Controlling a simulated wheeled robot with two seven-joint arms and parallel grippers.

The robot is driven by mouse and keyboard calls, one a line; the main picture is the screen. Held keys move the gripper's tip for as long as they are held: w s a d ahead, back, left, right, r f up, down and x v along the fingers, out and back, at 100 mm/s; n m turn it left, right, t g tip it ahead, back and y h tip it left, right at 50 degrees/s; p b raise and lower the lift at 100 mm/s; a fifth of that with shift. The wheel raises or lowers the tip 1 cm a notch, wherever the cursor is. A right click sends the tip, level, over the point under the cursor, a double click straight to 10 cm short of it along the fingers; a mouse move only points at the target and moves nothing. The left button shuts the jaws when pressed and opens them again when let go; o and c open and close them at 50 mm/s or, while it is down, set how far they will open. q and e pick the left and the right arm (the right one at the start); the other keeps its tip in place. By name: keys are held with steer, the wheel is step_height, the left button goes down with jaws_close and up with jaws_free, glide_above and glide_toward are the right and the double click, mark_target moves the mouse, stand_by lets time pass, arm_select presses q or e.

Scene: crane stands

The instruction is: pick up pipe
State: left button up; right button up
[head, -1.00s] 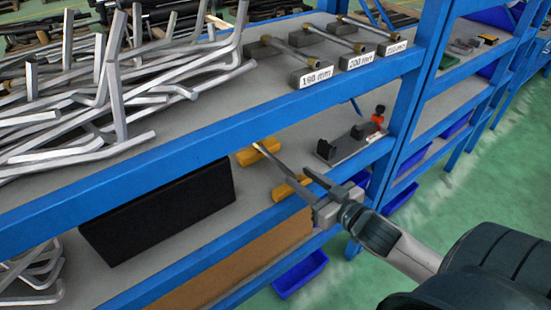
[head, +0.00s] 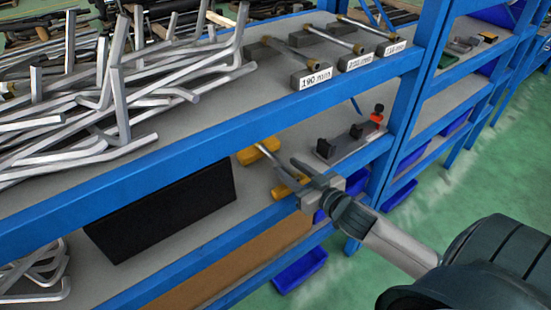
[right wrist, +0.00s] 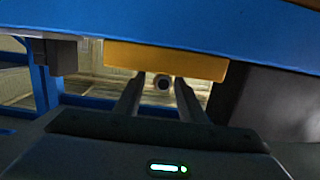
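A thin grey pipe (head: 268,158) lies across two yellow blocks (head: 288,187) on the lower shelf. Its near part is hidden behind my right gripper (head: 292,174). In the right wrist view, the round end of the pipe (right wrist: 162,83) shows between the two fingers of my right gripper (right wrist: 160,97), just below a yellow block (right wrist: 165,60). The fingers are apart, with a gap on both sides of the pipe end. My left gripper is not in view.
Above is the blue-edged upper shelf (head: 190,147), with bent grey bars (head: 110,90) and labelled pipe stands (head: 312,77). A black box (head: 160,210) stands to the left and a small dark fixture (head: 348,140) to the right. A blue post (head: 405,105) rises on the right.

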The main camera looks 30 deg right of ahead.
mark_target(285, 166)
steer(key=shift+w+a+f+p, duration=0.1)
steer(key=shift+w+p, duration=0.1)
steer(key=shift+w, duration=0.45)
steer(key=shift+w+a+f+p, duration=0.1)
steer(key=shift+w+f+p, duration=0.1)
steer(key=shift+w, duration=0.5)
steer(key=shift+w+f+p, duration=0.1)
steer(key=shift+w+p, duration=0.1)
steer(key=shift+w, duration=0.45)
steer(key=shift+c, duration=0.6)
jaws_close()
